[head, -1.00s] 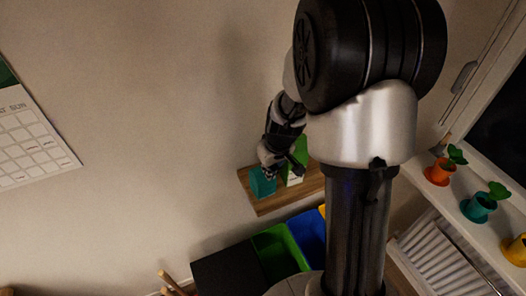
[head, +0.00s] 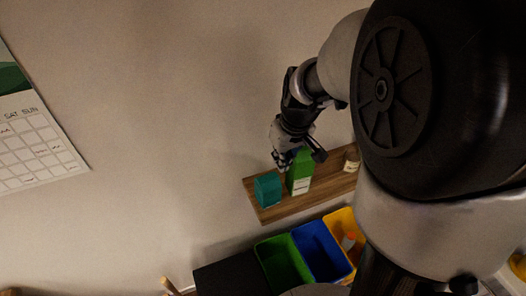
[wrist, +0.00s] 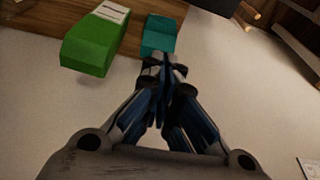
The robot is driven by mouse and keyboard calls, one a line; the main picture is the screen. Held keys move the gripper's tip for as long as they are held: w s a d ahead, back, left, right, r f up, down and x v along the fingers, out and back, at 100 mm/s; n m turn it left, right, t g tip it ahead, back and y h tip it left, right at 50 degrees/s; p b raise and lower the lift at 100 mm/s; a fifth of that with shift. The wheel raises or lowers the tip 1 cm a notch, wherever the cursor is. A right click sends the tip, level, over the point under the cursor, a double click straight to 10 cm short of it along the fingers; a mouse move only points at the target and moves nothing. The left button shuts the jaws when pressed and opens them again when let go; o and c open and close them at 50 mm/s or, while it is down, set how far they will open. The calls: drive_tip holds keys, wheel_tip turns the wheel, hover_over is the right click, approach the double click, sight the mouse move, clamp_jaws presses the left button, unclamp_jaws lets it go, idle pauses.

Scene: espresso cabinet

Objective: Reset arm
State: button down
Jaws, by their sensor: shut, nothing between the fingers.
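My gripper (head: 283,160) is shut and empty. In the head view it hangs in front of the wall, just above the wooden shelf. In the wrist view my gripper (wrist: 164,65) has its fingertips together, close to a teal box (wrist: 160,34) in the picture; I cannot tell whether they touch. The teal box (head: 267,189) stands at the left end of the shelf. A green carton (head: 300,172) with a white label stands to its right, partly behind my gripper. The green carton (wrist: 92,42) is at the upper left of the wrist view.
The wooden shelf (head: 283,210) also carries a small jar (head: 352,160). Below it are a green bin (head: 278,262), a blue bin (head: 318,250) and a yellow bin (head: 342,222). A calendar (head: 38,150) hangs at left. The wall between is free.

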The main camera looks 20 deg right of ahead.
drive_tip(key=s+a+t+b, duration=0.1)
drive_tip(key=s+a+b, duration=0.4)
drive_tip(key=s, duration=0.4)
drive_tip(key=s+a+f+b, duration=0.1)
drive_tip(key=s+a+b, duration=0.4)
drive_tip(key=s, duration=0.5)
drive_tip(key=shift+s+f+m+t, duration=0.15)
drive_tip(key=shift+f+m+t, duration=0.15)
drive_tip(key=shift+m+t, duration=0.1)
